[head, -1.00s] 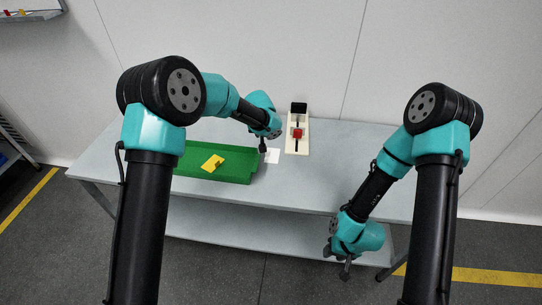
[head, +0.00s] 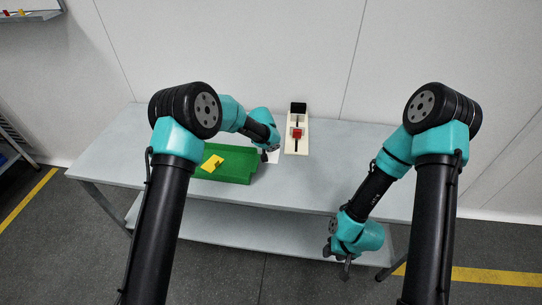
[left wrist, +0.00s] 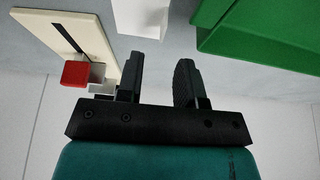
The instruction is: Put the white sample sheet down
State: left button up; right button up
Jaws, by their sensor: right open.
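The white sample sheet (head: 273,156) lies on the grey table, right of the green tray, partly behind my left gripper (head: 265,156). In the left wrist view, a white piece that looks like the sheet (left wrist: 147,17) is at the top edge, beyond the fingertips. My left gripper (left wrist: 160,62) has its fingers apart with a clear gap and nothing between them. My right gripper (head: 346,268) is open and empty, hanging low in front of the table's front edge, away from the sheet.
A green tray (head: 235,177) holding a yellow piece (head: 212,162) sits left of the sheet. The grey table (head: 340,165) is bare right of the fixture.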

aim_at(272, 153)
pick_arm(q)
jog(key=x, duration=0.5)
jog(key=shift+s, duration=0.1)
dwell(0.3)
grip_shut()
